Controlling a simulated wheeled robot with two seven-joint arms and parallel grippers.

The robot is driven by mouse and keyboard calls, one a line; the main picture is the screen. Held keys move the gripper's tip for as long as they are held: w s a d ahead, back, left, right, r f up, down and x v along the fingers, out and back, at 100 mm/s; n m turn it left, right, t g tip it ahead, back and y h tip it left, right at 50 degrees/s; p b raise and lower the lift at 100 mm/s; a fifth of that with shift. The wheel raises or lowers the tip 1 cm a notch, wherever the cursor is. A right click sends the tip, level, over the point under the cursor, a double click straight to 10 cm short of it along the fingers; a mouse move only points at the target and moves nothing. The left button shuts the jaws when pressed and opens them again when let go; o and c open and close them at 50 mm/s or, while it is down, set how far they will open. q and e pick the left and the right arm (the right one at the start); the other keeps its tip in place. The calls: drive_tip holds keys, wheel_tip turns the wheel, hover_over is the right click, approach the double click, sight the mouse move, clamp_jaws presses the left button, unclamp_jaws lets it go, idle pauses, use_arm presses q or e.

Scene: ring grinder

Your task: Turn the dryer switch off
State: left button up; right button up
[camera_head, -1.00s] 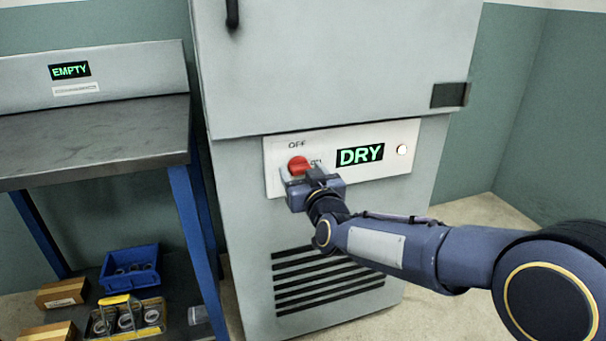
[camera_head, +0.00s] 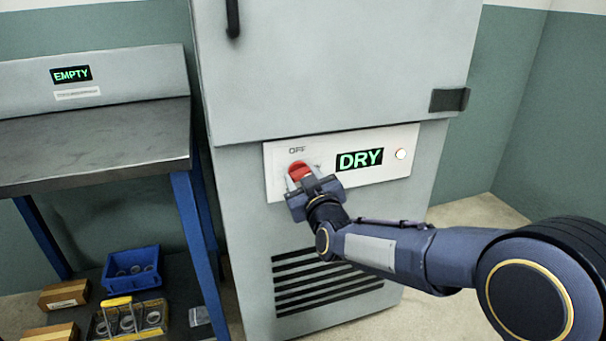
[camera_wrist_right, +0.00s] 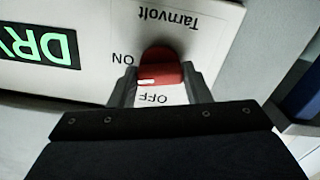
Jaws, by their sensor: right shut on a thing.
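The dryer switch is a red rotary knob (camera_head: 299,170) on the white panel (camera_head: 273,153) of the grey dryer. OFF is printed above it in the head view. In the right wrist view the knob (camera_wrist_right: 161,68) sits between ON and OFF labels, with a pale mark on its face; which label the mark points to is unclear. My right gripper (camera_head: 301,181) is shut on the knob, one finger on each side, as the wrist view also shows (camera_wrist_right: 162,88). The panel display (camera_head: 360,160) reads DRY. My left gripper is not in view.
A round white lamp (camera_head: 401,154) glows right of the display. The dryer door (camera_head: 335,70) above is closed. A workbench (camera_head: 95,145) with an EMPTY display stands left. A blue bin (camera_head: 131,269) and small boxes lie on its lower shelf.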

drive_tip(key=n+p, duration=0.1)
drive_tip(key=n, duration=0.2)
drive_tip(key=shift+r+n, duration=0.1)
drive_tip(key=shift+n, duration=0.3)
drive_tip(key=shift+n+p, duration=1.45)
drive_tip(key=shift+n, duration=3.95)
drive_tip(key=o, duration=1)
